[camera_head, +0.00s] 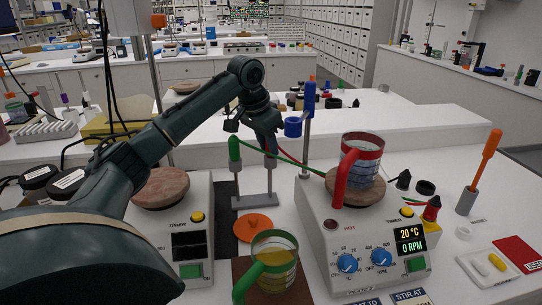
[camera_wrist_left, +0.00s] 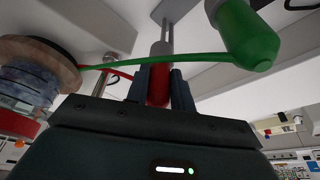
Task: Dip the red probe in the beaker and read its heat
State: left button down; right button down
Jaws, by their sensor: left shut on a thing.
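My left gripper (camera_head: 268,147) is shut on the red probe (camera_wrist_left: 158,86), whose handle shows between the fingers in the wrist view. In the head view the gripper mostly hides this probe. It is at the right post of the grey probe stand (camera_head: 254,201); I cannot tell whether the probe is seated or lifted. The green probe (camera_head: 234,149) stands in the left post. The red-handled beaker (camera_head: 369,146) with bluish contents stands on the right hot plate (camera_head: 343,225), whose display (camera_head: 410,240) reads 20 °C and 0 RPM. My right gripper is not in view.
Red and green cables run from the probes towards the right hot plate. A green-handled beaker (camera_head: 274,262) with yellow contents stands in front, near an orange lid (camera_head: 256,226). A second hot plate (camera_head: 170,225) has a dark display. An orange-handled tool (camera_head: 486,160) stands at right.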

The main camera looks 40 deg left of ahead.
pick_arm(q)
jog(key=shift+r+p, duration=0.45)
jog(key=shift+p, duration=0.3)
dwell(0.4)
jog(key=shift+r+p, duration=0.35)
jog(key=shift+p, duration=0.15)
notch_tip(320, 180, up, 3)
jog(key=p, duration=0.3)
jog(key=shift+p, duration=0.3)
jog(key=shift+r+p, duration=0.45)
jog(key=shift+r, duration=0.7)
notch_tip(320, 180, up, 7)
dwell(0.5)
jog(key=shift+r, duration=0.1)
